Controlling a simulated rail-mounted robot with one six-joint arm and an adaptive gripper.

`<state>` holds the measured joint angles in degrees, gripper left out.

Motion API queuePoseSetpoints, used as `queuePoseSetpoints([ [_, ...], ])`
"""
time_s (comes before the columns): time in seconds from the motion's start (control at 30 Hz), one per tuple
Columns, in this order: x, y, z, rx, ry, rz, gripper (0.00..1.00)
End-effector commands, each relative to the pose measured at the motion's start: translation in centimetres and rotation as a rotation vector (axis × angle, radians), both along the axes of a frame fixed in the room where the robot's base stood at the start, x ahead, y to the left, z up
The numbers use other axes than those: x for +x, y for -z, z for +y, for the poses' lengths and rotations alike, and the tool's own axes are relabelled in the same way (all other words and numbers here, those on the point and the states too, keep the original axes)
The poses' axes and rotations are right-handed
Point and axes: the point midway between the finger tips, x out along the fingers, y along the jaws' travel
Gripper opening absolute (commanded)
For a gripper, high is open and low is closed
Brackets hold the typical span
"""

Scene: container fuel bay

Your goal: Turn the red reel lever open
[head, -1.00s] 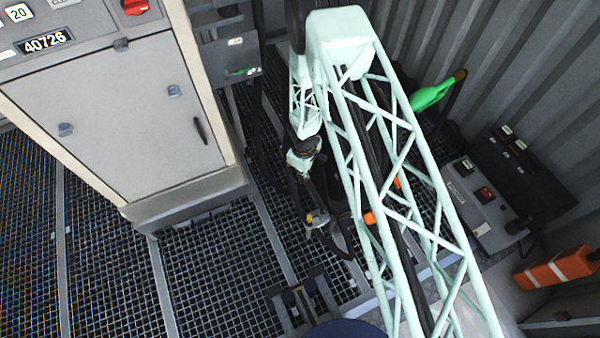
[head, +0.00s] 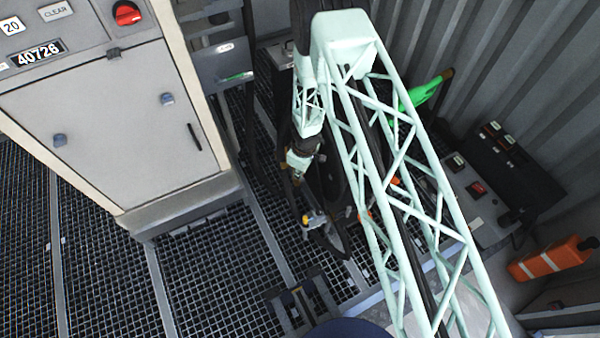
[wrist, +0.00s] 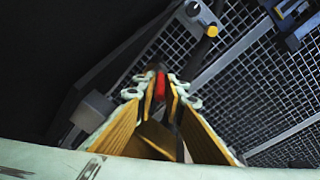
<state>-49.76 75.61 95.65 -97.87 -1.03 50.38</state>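In the wrist view my gripper (wrist: 155,91) has two yellow-padded fingers with pale tips, parted and pointing away from the camera. A small red piece, apparently the reel lever (wrist: 160,85), shows between the fingertips, closer to the right one. A dark gap lies to its left, and I cannot tell whether a finger touches it. The large dark reel (wrist: 60,50) fills the left of the wrist view. In the head view the reel (head: 330,185) is partly hidden behind my pale green lattice arm. I cannot make out the red lever there.
A grey bracket with a yellow-banded knob (wrist: 207,22) stands just beyond the fingertips. A grey cabinet (head: 120,130) stands at left and a green nozzle (head: 422,97) by the corrugated wall. An orange-and-white container (head: 545,260) is at right. Open grating (head: 215,270) lies front left.

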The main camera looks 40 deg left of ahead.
Motion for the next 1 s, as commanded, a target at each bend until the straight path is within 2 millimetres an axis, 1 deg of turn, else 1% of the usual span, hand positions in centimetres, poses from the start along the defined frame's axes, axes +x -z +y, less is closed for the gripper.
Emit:
queuePoseSetpoints([
  [0.03,0.0,0.1,-0.2,-0.003,0.001,0.001,0.15],
  [0.13,0.0,0.1,-0.2,-0.002,0.001,0.000,0.24],
  [0.17,0.0,0.0,-0.1,-0.002,0.001,0.000,0.24],
  [0.47,0.0,0.0,0.0,0.000,0.000,0.000,0.24],
  [0.67,0.0,-0.5,0.0,0.000,0.000,0.000,0.24],
  [0.87,-0.1,-1.7,-0.2,0.001,-0.001,-0.001,0.24],
  [1.0,-0.2,-2.9,-0.3,0.002,0.000,-0.001,0.24],
])
